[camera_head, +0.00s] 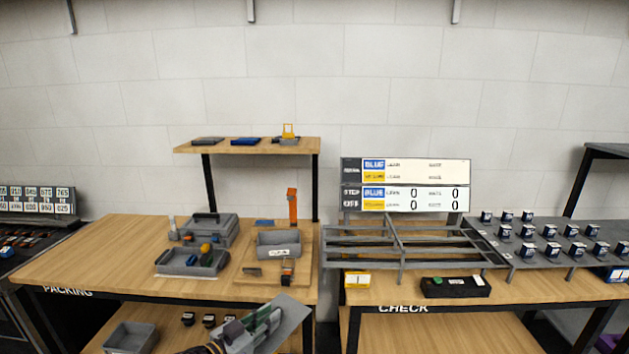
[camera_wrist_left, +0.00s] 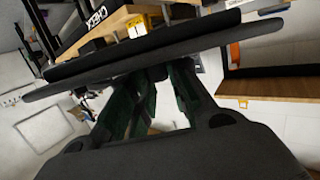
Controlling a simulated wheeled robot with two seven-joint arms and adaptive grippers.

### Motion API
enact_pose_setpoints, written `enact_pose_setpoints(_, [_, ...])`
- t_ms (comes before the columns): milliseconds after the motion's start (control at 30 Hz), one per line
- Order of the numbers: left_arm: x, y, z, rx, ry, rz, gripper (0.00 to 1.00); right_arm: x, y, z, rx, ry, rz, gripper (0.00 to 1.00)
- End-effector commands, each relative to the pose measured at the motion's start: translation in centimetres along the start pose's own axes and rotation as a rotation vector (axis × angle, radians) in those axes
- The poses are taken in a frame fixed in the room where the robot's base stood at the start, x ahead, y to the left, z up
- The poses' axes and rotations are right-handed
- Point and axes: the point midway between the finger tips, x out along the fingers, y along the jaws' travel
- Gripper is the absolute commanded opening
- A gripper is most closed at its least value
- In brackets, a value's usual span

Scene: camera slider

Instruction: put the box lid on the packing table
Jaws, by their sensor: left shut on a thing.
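My left gripper (camera_head: 262,322) is shut on the box lid (camera_head: 290,318), a flat grey panel. The lid is tilted, in front of the packing table's right front edge. In the left wrist view the lid (camera_wrist_left: 150,52) is a dark slab across the fingertips (camera_wrist_left: 155,78). The packing table (camera_head: 105,245) has a wooden top and a PACKING label on its front edge. It stands at the left in the head view. My right gripper is not in view.
On the packing table stand a grey case (camera_head: 212,229), a grey tray (camera_head: 190,270) of small parts, and a grey bin (camera_head: 279,245) near an orange post (camera_head: 292,206). The table's left part is bare. The check table (camera_head: 410,290) with a metal rack is at the right.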

Motion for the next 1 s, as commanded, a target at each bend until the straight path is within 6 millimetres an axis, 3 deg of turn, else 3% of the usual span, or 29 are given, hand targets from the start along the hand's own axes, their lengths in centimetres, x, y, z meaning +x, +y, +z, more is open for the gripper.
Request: enact_pose_setpoints(1000, [-2.1, -1.9, 4.3, -0.056, -0.001, -0.257, 0.0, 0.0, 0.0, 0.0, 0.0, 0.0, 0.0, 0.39])
